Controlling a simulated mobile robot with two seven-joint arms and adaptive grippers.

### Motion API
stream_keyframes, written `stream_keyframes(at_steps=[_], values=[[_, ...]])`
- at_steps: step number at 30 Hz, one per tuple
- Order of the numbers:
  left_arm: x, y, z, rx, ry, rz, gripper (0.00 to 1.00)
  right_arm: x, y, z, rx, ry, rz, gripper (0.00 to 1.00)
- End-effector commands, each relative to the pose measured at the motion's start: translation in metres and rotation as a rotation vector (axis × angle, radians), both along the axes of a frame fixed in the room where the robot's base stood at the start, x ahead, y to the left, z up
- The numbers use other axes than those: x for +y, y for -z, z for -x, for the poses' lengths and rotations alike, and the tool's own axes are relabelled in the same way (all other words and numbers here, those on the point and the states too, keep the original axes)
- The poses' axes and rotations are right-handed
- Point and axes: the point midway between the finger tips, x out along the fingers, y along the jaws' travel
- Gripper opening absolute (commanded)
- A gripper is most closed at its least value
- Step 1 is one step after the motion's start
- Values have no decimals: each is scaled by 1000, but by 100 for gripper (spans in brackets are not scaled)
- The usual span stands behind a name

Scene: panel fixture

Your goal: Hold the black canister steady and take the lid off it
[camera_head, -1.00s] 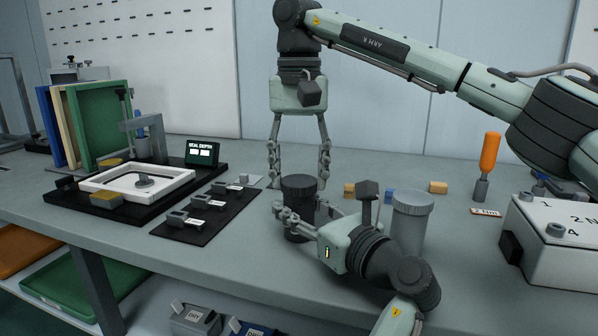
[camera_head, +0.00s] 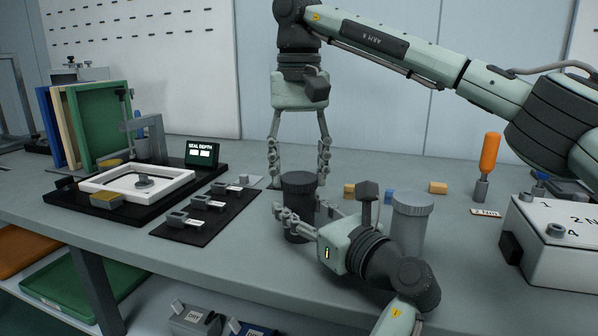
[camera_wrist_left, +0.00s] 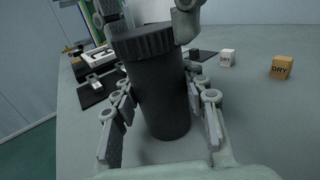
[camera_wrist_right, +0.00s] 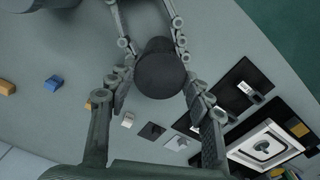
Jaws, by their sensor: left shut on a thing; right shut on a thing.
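The black canister (camera_head: 297,222) stands upright on the bench, with its dark ribbed lid (camera_head: 298,181) on top. In the left wrist view the canister body (camera_wrist_left: 165,100) fills the middle. My left gripper (camera_head: 300,216) is shut around the canister's body from the front, a finger on each side. My right gripper (camera_head: 298,170) points straight down from above and is shut on the lid, a finger on each side. The right wrist view shows the lid top (camera_wrist_right: 161,72) between its fingers. Whether the lid has a gap to the body cannot be told.
A grey lidded canister (camera_head: 411,222) stands close to the right, behind my left wrist. A black holder strip (camera_head: 206,218) and a white frame fixture (camera_head: 130,186) are left.

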Motion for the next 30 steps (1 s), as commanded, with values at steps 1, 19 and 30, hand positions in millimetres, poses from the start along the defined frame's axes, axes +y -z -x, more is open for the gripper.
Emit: stream_keyframes(at_steps=[1,19,30], values=[[0,0,0,0,0,0,0,0,-2,0,-1,0,0,16],[0,0,0,0,0,0,0,0,-16,0,0,0,-1,16],[0,0,0,0,0,0,0,1,-45,0,-3,1,-1,16]])
